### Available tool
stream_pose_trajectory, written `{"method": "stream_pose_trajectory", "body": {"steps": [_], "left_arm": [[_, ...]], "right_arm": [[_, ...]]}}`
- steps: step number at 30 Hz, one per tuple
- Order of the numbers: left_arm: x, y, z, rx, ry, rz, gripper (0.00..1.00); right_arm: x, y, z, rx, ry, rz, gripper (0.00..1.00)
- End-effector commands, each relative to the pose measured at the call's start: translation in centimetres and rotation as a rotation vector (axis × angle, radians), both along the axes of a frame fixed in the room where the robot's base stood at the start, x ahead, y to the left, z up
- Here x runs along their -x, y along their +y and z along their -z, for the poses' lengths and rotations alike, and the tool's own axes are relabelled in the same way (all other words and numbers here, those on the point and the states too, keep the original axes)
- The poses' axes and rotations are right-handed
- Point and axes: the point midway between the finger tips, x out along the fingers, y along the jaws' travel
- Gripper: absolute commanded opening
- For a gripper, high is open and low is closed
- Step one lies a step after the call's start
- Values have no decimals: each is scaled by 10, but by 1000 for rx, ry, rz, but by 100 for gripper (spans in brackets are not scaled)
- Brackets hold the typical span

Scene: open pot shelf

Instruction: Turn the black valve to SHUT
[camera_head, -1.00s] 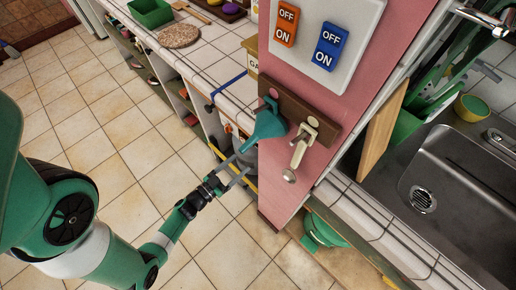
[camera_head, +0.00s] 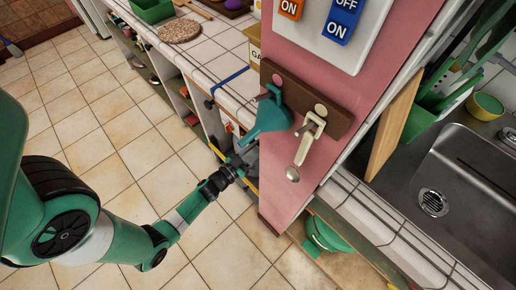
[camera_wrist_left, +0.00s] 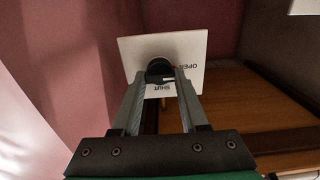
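The black valve (camera_wrist_left: 160,68) is a round dark knob on a white plate (camera_wrist_left: 190,48) in the left wrist view. The plate reads OPEN and SHUT, with SHUT near the lower edge. The two grey fingers of my left gripper (camera_wrist_left: 160,82) are apart, one on each side of the knob. Whether they touch it I cannot tell. In the head view my left gripper (camera_head: 246,160) is low beside the pink wall's left side, partly behind the hanging teal utensil. The valve is hidden there. My right gripper is not in view.
The pink wall end (camera_head: 285,185) carries a wooden rack (camera_head: 335,120) with a teal utensil (camera_head: 265,122) and a pale ladle (camera_head: 303,150). Above is a white panel with orange and blue switches (camera_head: 342,18). The tiled counter (camera_head: 210,60) lies left; the floor is clear.

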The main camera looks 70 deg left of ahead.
Motion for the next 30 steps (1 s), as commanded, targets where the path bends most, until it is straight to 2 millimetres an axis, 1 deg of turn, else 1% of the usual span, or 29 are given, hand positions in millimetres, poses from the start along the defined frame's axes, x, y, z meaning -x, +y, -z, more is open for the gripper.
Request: {"method": "stream_pose_trajectory", "body": {"steps": [1,5,6,7,14,19,26,30], "left_arm": [[0,0,0,0,0,0,32],[0,0,0,0,0,0,8],[0,0,0,0,0,0,1],[0,0,0,0,0,0,0],[0,0,0,-6,3,0,0],[0,0,0,-44,19,0,0],[0,-1,1,-165,70,0,0],[0,-1,1,-275,116,0,0]], "right_arm": [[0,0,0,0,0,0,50],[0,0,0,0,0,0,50],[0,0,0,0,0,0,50],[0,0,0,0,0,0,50],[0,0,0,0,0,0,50],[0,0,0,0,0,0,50],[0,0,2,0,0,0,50],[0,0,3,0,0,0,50]]}}
